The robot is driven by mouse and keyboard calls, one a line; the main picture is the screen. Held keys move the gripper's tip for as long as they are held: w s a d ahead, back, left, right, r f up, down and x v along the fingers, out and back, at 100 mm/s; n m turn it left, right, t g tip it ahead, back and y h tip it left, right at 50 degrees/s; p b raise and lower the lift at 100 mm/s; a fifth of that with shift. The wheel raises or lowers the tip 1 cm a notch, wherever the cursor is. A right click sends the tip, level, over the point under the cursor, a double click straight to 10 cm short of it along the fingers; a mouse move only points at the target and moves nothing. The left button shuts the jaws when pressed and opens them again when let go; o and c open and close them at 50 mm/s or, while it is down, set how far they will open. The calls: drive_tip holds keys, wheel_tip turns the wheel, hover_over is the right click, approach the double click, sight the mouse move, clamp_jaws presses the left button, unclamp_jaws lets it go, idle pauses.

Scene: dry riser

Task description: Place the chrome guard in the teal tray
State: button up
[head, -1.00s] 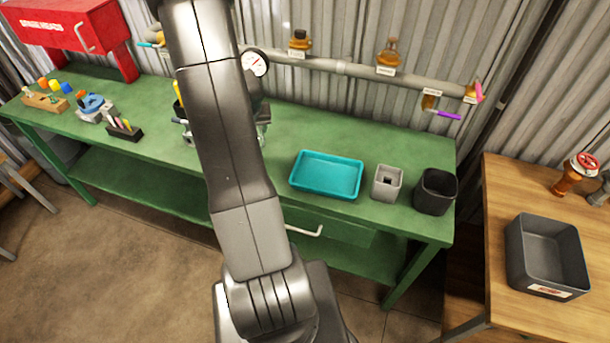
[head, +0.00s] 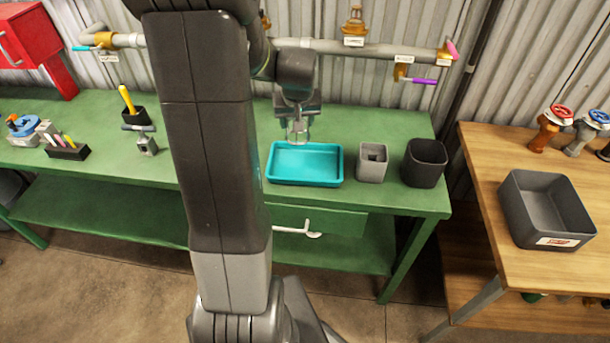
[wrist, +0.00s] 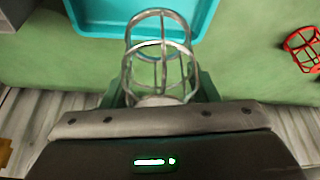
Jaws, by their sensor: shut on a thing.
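The chrome guard (wrist: 160,52) is a shiny wire cage, held between the two fingers of my gripper (wrist: 160,88) in the wrist view. In the head view my gripper (head: 297,108) points down above the back edge of the teal tray (head: 305,164), with the guard (head: 298,131) below its fingers. The tray also shows at the top of the wrist view (wrist: 90,28), where the guard's far end overlaps its edge. The tray is shallow, and the part I see is empty. My arm hides some of the bench left of it.
A grey square holder (head: 373,163) and a black bin (head: 424,163) stand right of the tray. A pipe (head: 330,46) with fittings runs along the wall behind. A red wire cage (wrist: 303,50) lies at the right in the wrist view. A wooden table (head: 485,160) holds a grey bin (head: 545,210).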

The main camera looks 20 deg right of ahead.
drive_tip(key=s+d, duration=0.1)
approach(305, 157)
drive_tip(key=x, duration=0.5)
drive_tip(key=shift+f+b, duration=0.15)
drive_tip(key=shift+b, duration=0.2)
drive_tip(key=o, duration=1)
drive_tip(key=shift+r, duration=0.35)
drive_tip(key=v, duration=1.1)
drive_tip(key=shift+s+r, duration=0.2)
drive_tip(key=shift+r, duration=0.05)
